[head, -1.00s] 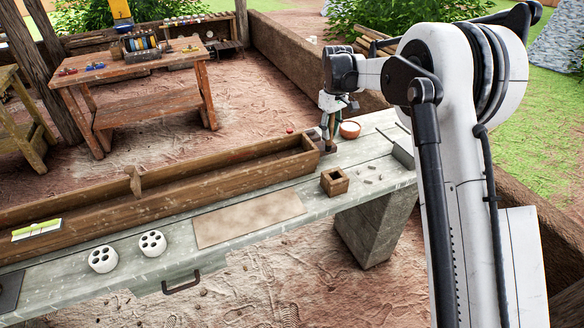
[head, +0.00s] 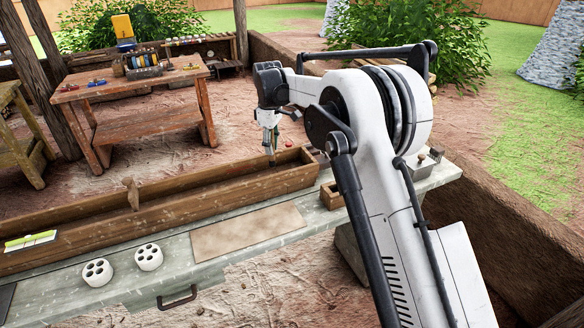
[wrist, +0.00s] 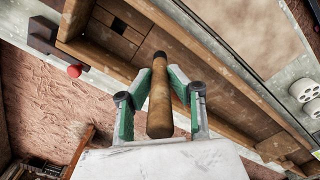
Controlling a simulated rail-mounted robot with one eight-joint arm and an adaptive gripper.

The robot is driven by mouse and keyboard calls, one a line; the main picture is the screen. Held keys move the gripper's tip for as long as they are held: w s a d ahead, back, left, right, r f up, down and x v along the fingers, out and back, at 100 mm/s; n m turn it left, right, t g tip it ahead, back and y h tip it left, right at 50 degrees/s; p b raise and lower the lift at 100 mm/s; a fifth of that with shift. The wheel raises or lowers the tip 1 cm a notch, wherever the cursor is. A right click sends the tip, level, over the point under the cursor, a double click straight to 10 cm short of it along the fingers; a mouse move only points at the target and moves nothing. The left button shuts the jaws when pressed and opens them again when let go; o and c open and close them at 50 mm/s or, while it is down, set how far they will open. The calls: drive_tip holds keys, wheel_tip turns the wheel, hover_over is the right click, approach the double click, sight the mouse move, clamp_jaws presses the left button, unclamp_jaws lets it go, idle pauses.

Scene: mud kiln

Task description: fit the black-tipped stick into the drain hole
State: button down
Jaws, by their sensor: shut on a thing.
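My gripper (wrist: 160,98) is shut on the wooden stick (wrist: 160,112), its green-lined fingers on both sides of it. The stick's black tip (wrist: 160,58) points away from the wrist, over the inside of the long wooden trough (wrist: 222,62). In the head view, my gripper (head: 270,150) hangs above the right part of the trough (head: 205,203), tip downward. A small dark spot (wrist: 118,25) on the trough floor near its end looks like the drain hole. The black tip is apart from it in the picture. The head view does not show the hole.
A red knob (wrist: 74,71) sits beside the trough's end. Two white holed cylinders (head: 148,257) and a tan board (head: 248,231) lie on the stone bench in front of the trough. A small wooden box (head: 332,195) is partly behind my arm. The trough walls stand close around the tip.

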drive_tip(key=shift+w+d+f+p, duration=0.1)
drive_tip(key=shift+w+d+f, duration=0.95)
drive_tip(key=shift+f, duration=0.5)
drive_tip(key=shift+w+d+f+p, duration=0.15)
drive_tip(key=shift+w+d+f, duration=0.7)
drive_tip(key=shift+d+f, duration=0.6)
drive_tip(key=shift+w+d+f+p, duration=0.1)
drive_tip(key=shift+w+d+f, duration=0.85)
drive_tip(key=shift+f, duration=0.75)
drive_tip(key=shift+f, duration=0.2)
drive_tip(key=c, duration=1.6)
unclamp_jaws()
drive_tip(key=shift+r, duration=0.1)
drive_tip(key=shift+r, duration=0.1)
